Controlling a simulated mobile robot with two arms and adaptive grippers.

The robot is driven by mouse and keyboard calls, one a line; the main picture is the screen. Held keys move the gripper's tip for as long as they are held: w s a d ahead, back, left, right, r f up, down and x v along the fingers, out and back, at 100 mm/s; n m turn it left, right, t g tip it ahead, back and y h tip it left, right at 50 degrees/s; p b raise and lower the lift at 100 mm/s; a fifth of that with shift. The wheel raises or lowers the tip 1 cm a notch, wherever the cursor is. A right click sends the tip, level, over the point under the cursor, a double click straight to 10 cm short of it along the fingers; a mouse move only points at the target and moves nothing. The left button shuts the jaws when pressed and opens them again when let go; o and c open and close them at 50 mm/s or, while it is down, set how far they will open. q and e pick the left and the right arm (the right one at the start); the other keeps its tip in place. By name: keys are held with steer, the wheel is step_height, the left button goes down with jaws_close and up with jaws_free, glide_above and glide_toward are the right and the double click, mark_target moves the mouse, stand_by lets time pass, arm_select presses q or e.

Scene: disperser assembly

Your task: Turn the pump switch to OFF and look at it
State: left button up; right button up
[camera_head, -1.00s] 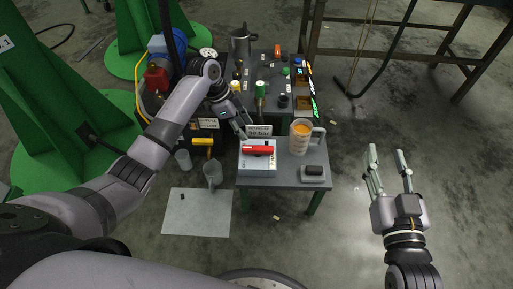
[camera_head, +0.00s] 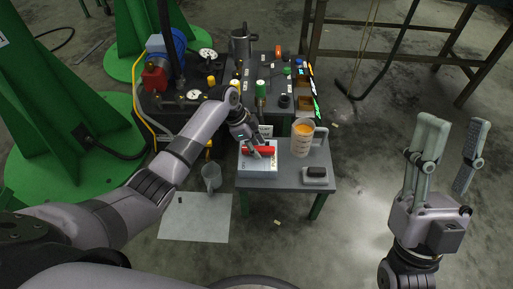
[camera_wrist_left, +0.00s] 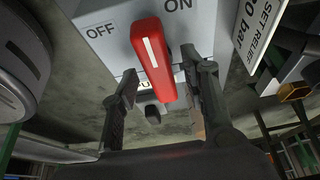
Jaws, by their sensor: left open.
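The pump switch is a white box (camera_head: 256,164) with a red handle (camera_head: 265,150), on the near left of the small grey table. In the left wrist view the red handle (camera_wrist_left: 155,55) carries a white line, and its end lies between the OFF label (camera_wrist_left: 101,31) and the ON label (camera_wrist_left: 178,5). My left gripper (camera_head: 252,147) is at the handle. In the left wrist view its open fingers (camera_wrist_left: 160,75) stand on either side of the handle; contact is unclear. My right gripper (camera_head: 450,140) is open and empty, off to the right above the floor.
A measuring jug (camera_head: 302,139) with orange liquid and a small dark-topped block (camera_head: 316,174) stand right of the switch on the table (camera_head: 290,182). Valves and gauges crowd the bench behind.

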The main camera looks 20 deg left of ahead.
arm_select(q)
steer(key=shift+d+f, duration=0.1)
steer(key=shift+f, duration=0.05)
steer(key=shift+c, duration=0.2)
jaws_close()
stand_by(0.4)
